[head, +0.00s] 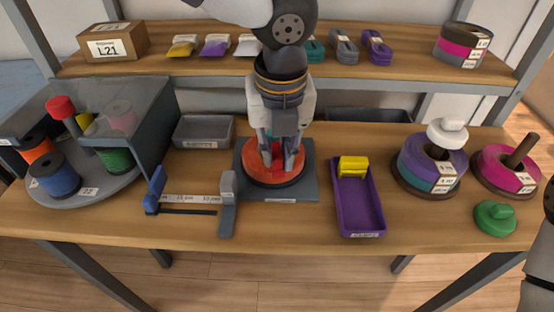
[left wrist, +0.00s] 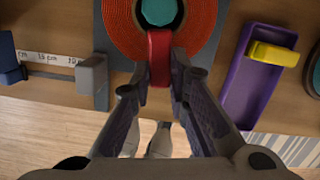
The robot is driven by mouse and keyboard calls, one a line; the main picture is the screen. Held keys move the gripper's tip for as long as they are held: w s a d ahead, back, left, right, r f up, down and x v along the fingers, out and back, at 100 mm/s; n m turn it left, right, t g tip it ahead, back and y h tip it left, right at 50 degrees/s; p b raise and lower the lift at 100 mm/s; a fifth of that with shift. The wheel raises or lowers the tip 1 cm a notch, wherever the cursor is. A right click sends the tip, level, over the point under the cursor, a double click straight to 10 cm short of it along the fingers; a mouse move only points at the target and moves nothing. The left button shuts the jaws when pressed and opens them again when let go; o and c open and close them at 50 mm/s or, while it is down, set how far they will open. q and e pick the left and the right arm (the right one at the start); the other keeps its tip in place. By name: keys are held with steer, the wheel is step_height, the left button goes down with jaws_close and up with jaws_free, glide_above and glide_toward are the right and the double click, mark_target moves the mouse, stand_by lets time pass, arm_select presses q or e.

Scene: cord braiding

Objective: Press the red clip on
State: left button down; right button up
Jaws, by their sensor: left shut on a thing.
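My left gripper (head: 281,165) points down over an orange-red coil (head: 262,179) on a dark grey square plate (head: 308,184). In the left wrist view, the left gripper (left wrist: 160,85) is shut on the red clip (left wrist: 160,58). The clip's far end overlaps the near part of the coil (left wrist: 118,22), beside its teal centre (left wrist: 158,10). I cannot tell whether the clip touches the coil. In the head view the fingers mostly hide the clip. My right gripper is not in view.
A purple tray (head: 360,215) with a yellow block (head: 353,166) lies right of the plate. A measuring fixture (head: 190,203) stands left, near a grey bin (head: 203,130) and a spool carousel (head: 90,190). Coil stacks (head: 430,168) and a green knob (head: 495,217) are at right.

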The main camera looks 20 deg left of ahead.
arm_select(q)
steer(key=shift+f, duration=0.5)
stand_by(0.3)
steer(key=c, duration=1.2)
jaws_free()
steer(key=shift+o, duration=0.2)
steer(key=shift+s+d+r+p, duration=0.15)
steer(key=shift+r+p, duration=0.65)
steer(key=shift+r, duration=1.1)
steer(key=shift+s+r, duration=0.25)
steer(key=shift+r, duration=0.9)
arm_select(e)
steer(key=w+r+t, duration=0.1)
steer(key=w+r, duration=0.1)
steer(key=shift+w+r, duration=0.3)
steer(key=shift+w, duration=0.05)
arm_select(q)
steer(key=shift+f, duration=0.1)
